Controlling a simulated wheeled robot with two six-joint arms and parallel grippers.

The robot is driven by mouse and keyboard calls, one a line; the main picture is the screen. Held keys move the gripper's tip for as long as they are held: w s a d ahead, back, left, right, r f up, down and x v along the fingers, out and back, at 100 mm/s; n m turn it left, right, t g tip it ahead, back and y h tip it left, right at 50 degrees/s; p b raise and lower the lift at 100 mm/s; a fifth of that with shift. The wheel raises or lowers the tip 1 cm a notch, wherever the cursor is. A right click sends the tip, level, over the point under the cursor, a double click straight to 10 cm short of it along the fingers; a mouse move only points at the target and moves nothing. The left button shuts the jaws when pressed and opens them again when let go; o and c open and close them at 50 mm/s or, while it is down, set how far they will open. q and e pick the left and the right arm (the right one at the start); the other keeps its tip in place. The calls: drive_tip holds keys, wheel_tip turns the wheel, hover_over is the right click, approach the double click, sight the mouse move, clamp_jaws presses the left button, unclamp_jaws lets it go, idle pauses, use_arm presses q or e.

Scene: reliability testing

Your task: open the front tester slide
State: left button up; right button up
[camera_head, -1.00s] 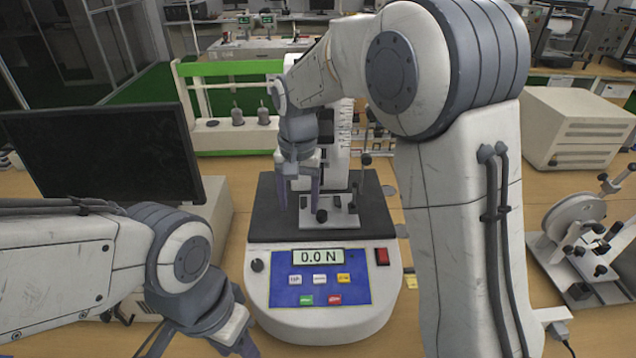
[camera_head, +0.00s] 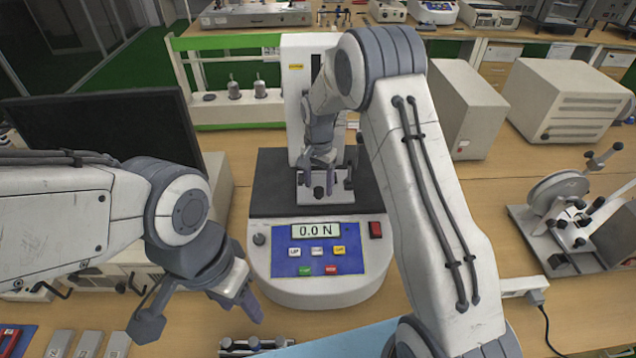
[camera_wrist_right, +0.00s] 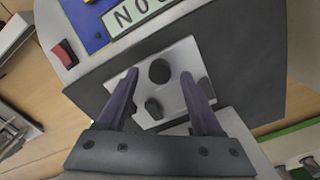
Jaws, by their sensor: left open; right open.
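The tester (camera_head: 322,285) has a white base with a blue panel and a display reading 0.0 N. On its dark bed sits a bright metal slide plate (camera_head: 338,194) with black knobs. My right gripper (camera_head: 318,183) is over this plate, fingers pointing down. In the right wrist view, my open right gripper (camera_wrist_right: 160,74) has its fingers on either side of a black knob (camera_wrist_right: 159,71) on the slide plate (camera_wrist_right: 176,55); contact cannot be told. A second knob (camera_wrist_right: 153,108) is nearer the palm. My left gripper (camera_head: 243,297) is open and empty, left of the tester's base.
A dark monitor (camera_head: 105,135) stands left of the tester. Beige boxes (camera_head: 565,100) stand at the back right, and a wheeled metal device (camera_head: 560,205) at the right. A knobbed metal part (camera_head: 255,345) lies at the front edge. The tester's upright column (camera_head: 300,70) rises behind the plate.

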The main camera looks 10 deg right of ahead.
drive_tip(key=shift+f, duration=0.6)
clamp_jaws()
drive_tip(key=shift+r, duration=0.1)
idle(1.0)
